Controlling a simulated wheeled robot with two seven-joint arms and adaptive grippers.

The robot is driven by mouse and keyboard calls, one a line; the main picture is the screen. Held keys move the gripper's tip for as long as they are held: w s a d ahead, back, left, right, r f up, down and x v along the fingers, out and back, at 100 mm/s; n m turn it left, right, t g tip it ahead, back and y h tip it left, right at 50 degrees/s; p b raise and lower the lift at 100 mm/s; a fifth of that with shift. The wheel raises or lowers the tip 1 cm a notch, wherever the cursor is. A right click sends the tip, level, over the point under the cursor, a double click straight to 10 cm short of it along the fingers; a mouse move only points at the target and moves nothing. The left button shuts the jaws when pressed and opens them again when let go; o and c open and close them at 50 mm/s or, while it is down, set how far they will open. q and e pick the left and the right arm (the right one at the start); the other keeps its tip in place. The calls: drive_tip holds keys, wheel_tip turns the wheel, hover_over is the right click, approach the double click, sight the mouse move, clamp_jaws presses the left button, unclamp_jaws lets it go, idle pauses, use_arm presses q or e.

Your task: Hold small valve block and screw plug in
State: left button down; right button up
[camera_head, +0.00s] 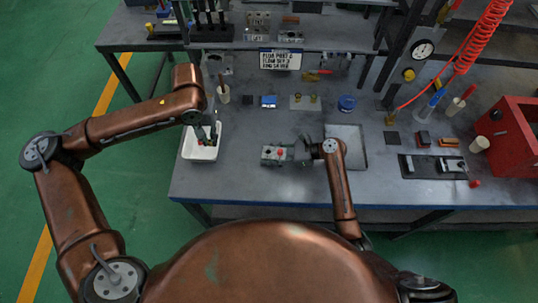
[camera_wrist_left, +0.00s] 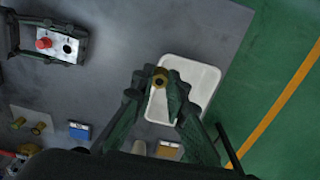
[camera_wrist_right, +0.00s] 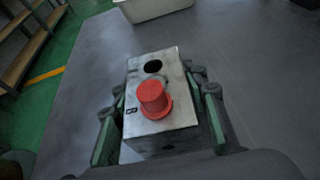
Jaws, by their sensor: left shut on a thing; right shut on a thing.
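The small valve block (camera_head: 275,155) is a grey metal cuboid with a red plug and a dark open port in its top. My right gripper (camera_wrist_right: 157,115) is shut on it from two sides and holds it over the table. It also shows in the left wrist view (camera_wrist_left: 70,48). My left gripper (camera_wrist_left: 160,88) is shut on a brass plug (camera_wrist_left: 160,76) with a dark centre. In the head view my left gripper (camera_head: 207,133) is above the white tray, left of the block and apart from it; the plug is hard to make out there.
The white tray (camera_head: 187,154) sits at the table's left edge. Behind are a blue block (camera_head: 268,101), brass fittings (camera_head: 312,99) and a blue round part (camera_head: 347,103). A grey plate (camera_head: 352,151) lies right of the block. A red box (camera_head: 512,140) stands far right.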

clamp_jaws()
use_arm(q)
drive_tip(key=w+d+f, duration=0.2)
drive_tip(key=w+d, duration=0.1)
drive_tip(key=d, duration=0.6)
approach(268, 154)
drive_tip(key=shift+w+f, duration=0.1)
drive_tip(key=shift+f, duration=1.4)
